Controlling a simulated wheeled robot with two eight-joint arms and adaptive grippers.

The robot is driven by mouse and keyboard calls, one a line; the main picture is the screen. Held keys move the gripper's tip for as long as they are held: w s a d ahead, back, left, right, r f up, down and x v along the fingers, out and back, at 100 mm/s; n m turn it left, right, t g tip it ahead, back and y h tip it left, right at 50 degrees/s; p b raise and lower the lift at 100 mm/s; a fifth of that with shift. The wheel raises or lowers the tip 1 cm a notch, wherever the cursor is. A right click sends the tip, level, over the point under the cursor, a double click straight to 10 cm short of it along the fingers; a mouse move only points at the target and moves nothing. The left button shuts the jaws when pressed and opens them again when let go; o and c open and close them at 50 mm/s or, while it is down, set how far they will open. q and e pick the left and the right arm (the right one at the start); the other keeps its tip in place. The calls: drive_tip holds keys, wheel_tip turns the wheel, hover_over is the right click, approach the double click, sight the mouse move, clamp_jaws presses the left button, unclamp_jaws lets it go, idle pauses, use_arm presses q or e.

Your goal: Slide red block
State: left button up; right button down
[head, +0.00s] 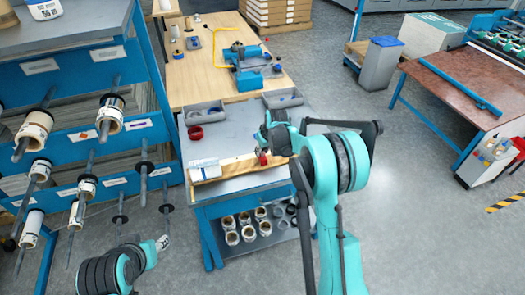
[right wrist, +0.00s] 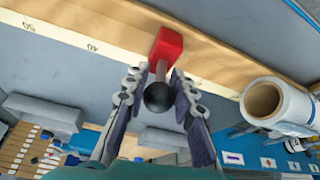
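The red block (head: 263,159) sits on the wooden ruled strip (head: 236,167) along the front of the grey workbench. In the right wrist view the red block (right wrist: 166,48) carries a rod with a black ball knob (right wrist: 158,97). My right gripper (right wrist: 158,76) has its two fingers apart on either side of the knob, with narrow gaps beside it. In the head view my right gripper (head: 268,138) is partly hidden by its own arm. My left gripper (head: 162,243) is low at the left, beside the rack, too small to read.
A white roll (right wrist: 276,102) lies near the strip; in the head view the white roll (head: 205,170) is at its left end. A blue rack (head: 80,150) with rolls on rods stands left.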

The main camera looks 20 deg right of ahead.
idle(0.4)
drive_tip(key=a, duration=1.1)
drive_tip(key=shift+s+a, duration=0.2)
drive_tip(key=shift+a, duration=0.1)
drive_tip(key=c, duration=1.3)
unclamp_jaws()
drive_tip(key=shift+o, duration=0.2)
